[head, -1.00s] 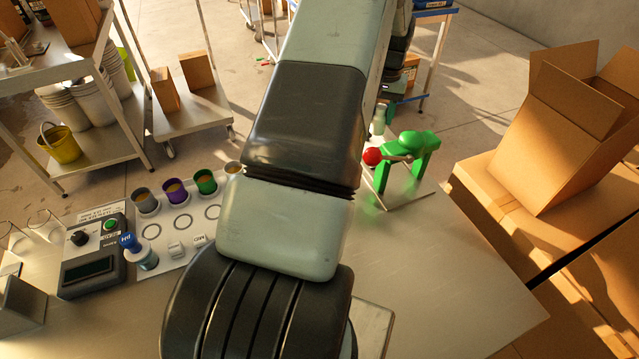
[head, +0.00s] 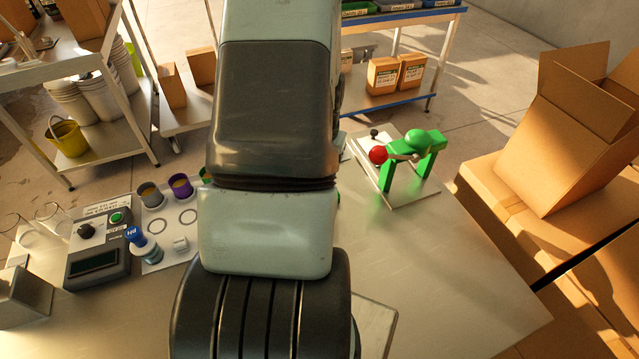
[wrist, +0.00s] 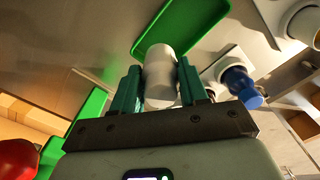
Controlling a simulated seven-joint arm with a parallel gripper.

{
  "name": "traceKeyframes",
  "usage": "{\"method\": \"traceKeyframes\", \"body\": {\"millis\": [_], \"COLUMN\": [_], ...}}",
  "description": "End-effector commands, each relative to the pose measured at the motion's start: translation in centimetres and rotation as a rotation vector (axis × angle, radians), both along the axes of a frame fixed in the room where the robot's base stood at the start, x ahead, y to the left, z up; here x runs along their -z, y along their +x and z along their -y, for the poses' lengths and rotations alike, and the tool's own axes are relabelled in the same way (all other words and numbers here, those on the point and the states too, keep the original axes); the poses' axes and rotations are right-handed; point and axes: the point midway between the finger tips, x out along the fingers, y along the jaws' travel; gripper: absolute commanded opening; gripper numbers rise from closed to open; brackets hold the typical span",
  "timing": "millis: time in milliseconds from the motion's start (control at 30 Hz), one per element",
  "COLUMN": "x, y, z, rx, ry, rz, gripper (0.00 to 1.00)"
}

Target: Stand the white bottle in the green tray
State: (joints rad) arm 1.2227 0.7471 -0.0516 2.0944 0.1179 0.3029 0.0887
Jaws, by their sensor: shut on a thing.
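The white bottle (wrist: 160,84) is between the green fingers of my gripper (wrist: 158,68) in the wrist view. The gripper is shut on it. The green tray (wrist: 206,14) lies beyond the bottle in the wrist view, and the bottle's far end overlaps the tray's near edge in the picture. I cannot tell the height of the bottle above it. In the head view my arm hides the gripper, the bottle and the tray.
A green press (head: 415,150) with a red ball (head: 378,155) stands right of my arm. A meter box (head: 97,250), a blue-capped bottle (head: 142,245) and a white card with coloured cups (head: 180,215) are at left. The table's right front is clear.

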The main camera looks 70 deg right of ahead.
Motion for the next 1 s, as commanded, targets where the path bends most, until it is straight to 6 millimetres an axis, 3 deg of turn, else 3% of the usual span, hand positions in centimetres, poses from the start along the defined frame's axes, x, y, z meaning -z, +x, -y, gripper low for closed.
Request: {"method": "traceKeyframes", "body": {"millis": [333, 767, 800, 933, 1000], "x": [4.3, 5.1, 5.1, 5.1, 5.1], "y": [0.0, 0.0, 0.0, 0.0, 0.0], "z": [0.0, 0.1, 0.1, 0.1, 0.1], "rx": [0.000, -0.001, -0.001, -0.001, -0.001], "ry": [0.002, 0.000, 0.000, 0.000, 0.000], "rz": [0.000, 0.000, 0.000, 0.000, 0.000], "gripper": [0.09, 0.09, 0.46, 0.66, 0.69]}}
